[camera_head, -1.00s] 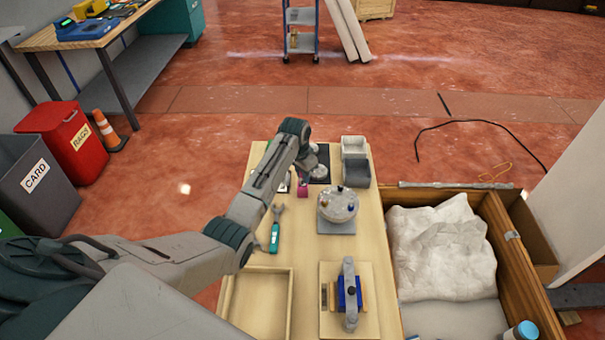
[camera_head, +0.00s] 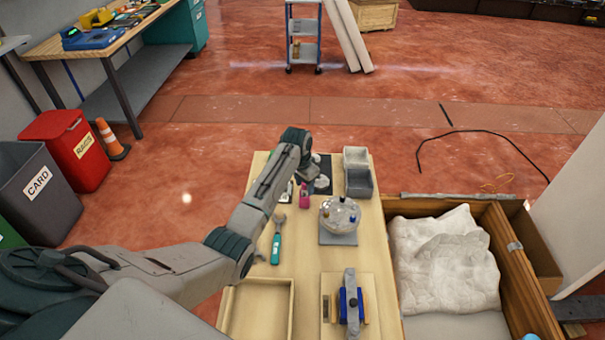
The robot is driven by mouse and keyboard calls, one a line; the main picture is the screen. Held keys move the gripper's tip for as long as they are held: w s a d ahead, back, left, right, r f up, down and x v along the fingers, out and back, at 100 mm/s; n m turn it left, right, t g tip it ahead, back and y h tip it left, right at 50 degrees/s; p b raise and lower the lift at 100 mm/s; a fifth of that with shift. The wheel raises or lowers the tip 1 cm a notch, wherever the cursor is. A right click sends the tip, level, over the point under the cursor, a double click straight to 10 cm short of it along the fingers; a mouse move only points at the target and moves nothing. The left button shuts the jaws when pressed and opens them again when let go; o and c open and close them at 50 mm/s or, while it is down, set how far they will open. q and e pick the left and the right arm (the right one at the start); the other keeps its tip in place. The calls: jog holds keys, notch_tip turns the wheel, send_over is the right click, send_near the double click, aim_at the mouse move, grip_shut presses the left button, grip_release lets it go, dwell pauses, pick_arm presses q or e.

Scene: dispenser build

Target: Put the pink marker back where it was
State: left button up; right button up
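A small pink object (camera_head: 304,196), probably the pink marker, stands on the wooden table (camera_head: 300,254) just left of the round dispenser. The round, pale dispenser (camera_head: 340,211) sits on a grey square base and has small coloured pieces on its top, one of them blue. My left arm reaches across the table from the left. Its gripper (camera_head: 320,184) is at the far part of the table, over a dark mat (camera_head: 323,163), beyond the pink object and beside it. The fingertips are small and partly hidden by the wrist, so I cannot tell their opening. My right gripper is out of view.
Two small grey bins (camera_head: 358,182) stand at the table's far right. A green-handled wrench (camera_head: 277,246) lies left of the dispenser. An empty wooden tray (camera_head: 259,308) and a blue clamp fixture (camera_head: 350,304) are nearer. A crate with white wrapping (camera_head: 440,258) stands right.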

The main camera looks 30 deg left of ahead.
pick_arm(q)
notch_tip(320, 180, up, 11)
jog(key=s+b, duration=0.1)
jog(key=shift+s+a+b, duration=0.25)
jog(key=shift+s+b, duration=0.05)
jog(key=shift+b, duration=0.05)
dwell(0.3)
